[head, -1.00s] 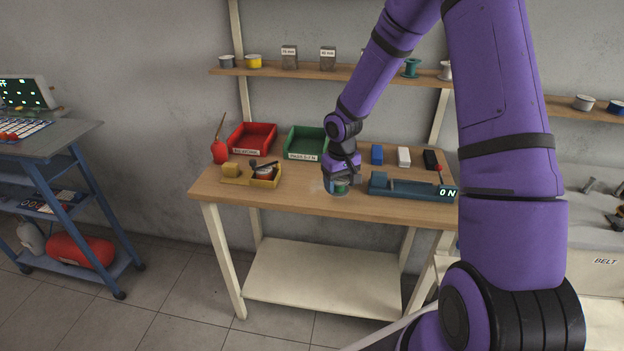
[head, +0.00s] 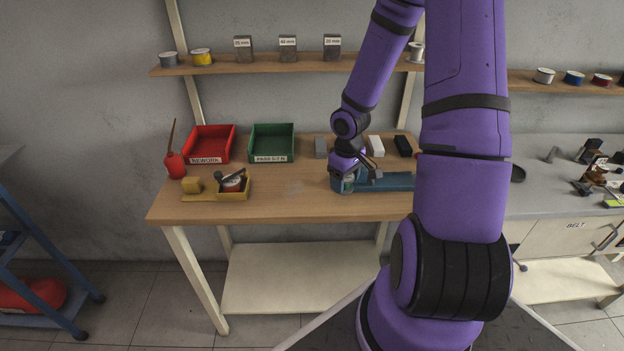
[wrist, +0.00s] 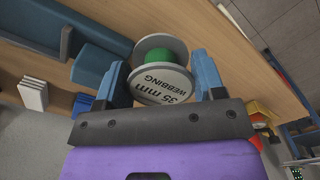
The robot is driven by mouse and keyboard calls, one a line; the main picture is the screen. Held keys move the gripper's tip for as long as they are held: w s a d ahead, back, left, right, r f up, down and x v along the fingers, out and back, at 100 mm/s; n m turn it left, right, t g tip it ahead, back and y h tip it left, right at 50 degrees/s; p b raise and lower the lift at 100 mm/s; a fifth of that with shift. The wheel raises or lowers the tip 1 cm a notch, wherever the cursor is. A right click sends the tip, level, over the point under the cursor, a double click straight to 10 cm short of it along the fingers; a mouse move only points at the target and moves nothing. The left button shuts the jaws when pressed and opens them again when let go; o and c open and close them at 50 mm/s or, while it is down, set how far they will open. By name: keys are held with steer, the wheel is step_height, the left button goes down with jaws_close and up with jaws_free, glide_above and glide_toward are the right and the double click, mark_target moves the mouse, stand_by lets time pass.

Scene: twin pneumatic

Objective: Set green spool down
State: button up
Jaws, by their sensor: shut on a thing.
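The green spool (wrist: 160,70) shows in the wrist view with a green core and pale round flanges, one marked "35 mm WEBBING". My gripper (wrist: 160,85) is shut on it, with a blue finger on each side. In the head view my gripper (head: 348,182) holds the spool (head: 349,184) low at the left end of the blue fixture (head: 390,183) on the wooden bench (head: 285,207). The spool's underside is hidden, so I cannot tell whether it touches the fixture or bench.
Red (head: 209,146) and green (head: 271,144) bins stand at the back left, with a yellow tray (head: 240,190) before them. Grey (head: 321,147), white (head: 376,146) and black (head: 403,146) blocks stand behind the fixture. Bare bench lies left of my gripper.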

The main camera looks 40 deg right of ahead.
glide_above(315, 188)
steer(key=shift+s+d+f, duration=0.15)
steer(key=shift+s+f, duration=0.1)
steer(key=shift+f, duration=0.2)
steer(key=shift+w+f, duration=0.15)
steer(key=shift+f, duration=0.75)
steer(key=shift+w+f, duration=0.15)
steer(key=shift+f, duration=0.7)
steer(key=shift+f, duration=0.1)
steer(key=o, duration=1)
step_height(315, 188, up, 12)
steer(key=r, duration=0.1)
steer(key=s+a+r+t+h, duration=0.1)
steer(key=s+a+r, duration=0.2)
steer(key=r, duration=0.3)
steer(key=s+a+r+m+h, duration=0.1)
steer(key=s+a+r, duration=0.1)
steer(key=s+r, duration=0.3)
steer(key=s+a+r+t+h, duration=0.1)
steer(key=s+a+r, duration=0.15)
steer(key=r, duration=0.45)
steer(key=shift+s+a+r+m+t+y, duration=0.2)
steer(key=shift+s+a+r+t+y, duration=0.35)
steer(key=shift+s+a+r, duration=1.4)
steer(key=shift+s+a+r+m+t+y, duration=0.15)
steer(key=shift+s+r+t+y, duration=0.65)
steer(key=shift+s, duration=2.4)
steer(key=shift+s+a+r+m+t+y, duration=0.2)
steer(key=shift+s+a+r, duration=0.8)
steer(key=shift+s+r, duration=1.15)
